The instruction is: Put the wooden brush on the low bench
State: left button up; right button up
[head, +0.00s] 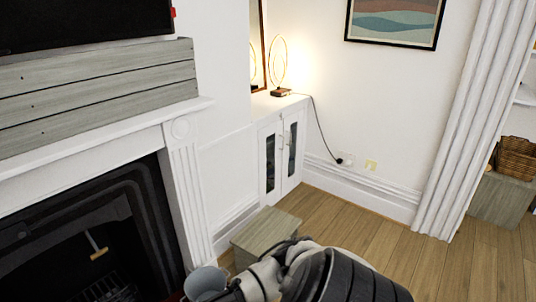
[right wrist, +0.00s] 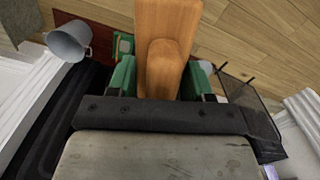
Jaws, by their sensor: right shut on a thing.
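The wooden brush (right wrist: 165,35) is a smooth orange-brown piece in the right wrist view, held between the green fingers of my right gripper (right wrist: 160,80). Its far end runs out of the top of that view. In the head view my right arm enters from the bottom, and the brush and fingertips cannot be made out. A low grey-green wooden block (head: 262,232), which looks like the low bench, stands on the floor by the wall, just beyond my arm. Its near part is hidden by the arm. My left gripper is not in view.
A grey bucket (head: 207,283) stands left of my arm and also shows in the right wrist view (right wrist: 68,40). The black fireplace (head: 85,230) is at left. A white cabinet (head: 283,155) with a lamp is behind. A wicker basket (head: 517,158) sits at right. Wood floor (head: 370,240) is clear.

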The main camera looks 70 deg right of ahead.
aim_at(255, 243)
jog(key=i+l, duration=0.1)
jog(key=l, duration=2.6)
jog(key=i, duration=0.05)
